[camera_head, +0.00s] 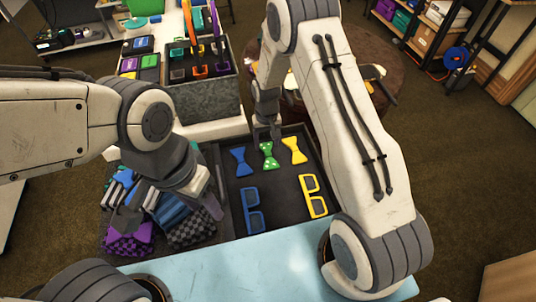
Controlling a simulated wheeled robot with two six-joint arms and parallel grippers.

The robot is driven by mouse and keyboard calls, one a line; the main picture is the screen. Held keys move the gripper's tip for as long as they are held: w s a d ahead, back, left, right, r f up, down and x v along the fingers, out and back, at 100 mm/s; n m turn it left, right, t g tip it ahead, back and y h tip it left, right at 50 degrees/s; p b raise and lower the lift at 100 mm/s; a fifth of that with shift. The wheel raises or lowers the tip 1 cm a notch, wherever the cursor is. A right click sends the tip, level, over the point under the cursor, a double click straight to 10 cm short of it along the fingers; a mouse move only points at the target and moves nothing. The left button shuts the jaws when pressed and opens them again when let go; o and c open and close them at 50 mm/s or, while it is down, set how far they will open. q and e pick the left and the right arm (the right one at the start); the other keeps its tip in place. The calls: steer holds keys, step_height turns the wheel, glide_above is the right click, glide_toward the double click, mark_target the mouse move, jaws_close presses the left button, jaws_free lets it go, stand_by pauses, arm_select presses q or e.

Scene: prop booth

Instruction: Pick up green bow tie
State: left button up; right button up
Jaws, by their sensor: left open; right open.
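The green bow tie (268,155), with light dots, lies in a dark tray (273,225) between a blue bow tie (239,162) and a yellow bow tie (293,150). My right gripper (267,137) is just above the green bow tie's far end, pointing down, open; I cannot tell whether it touches the tie. My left gripper (214,208) is left of the tray, near a pile of folded cloths, open and holding nothing that I can see; its fingers are partly hidden.
Blue glasses (251,210) and yellow glasses (313,196) lie nearer in the same tray. Checkered purple cloth (128,238) lies left of it. A grey bin (193,98) with compartments stands behind. A light blue surface (262,265) is at the front.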

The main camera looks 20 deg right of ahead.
mark_target(268, 153)
steer(key=f+p, duration=0.1)
steer(key=f, duration=0.4)
steer(key=shift+d, duration=0.2)
jaws_close()
steer(key=shift+r, duration=0.1)
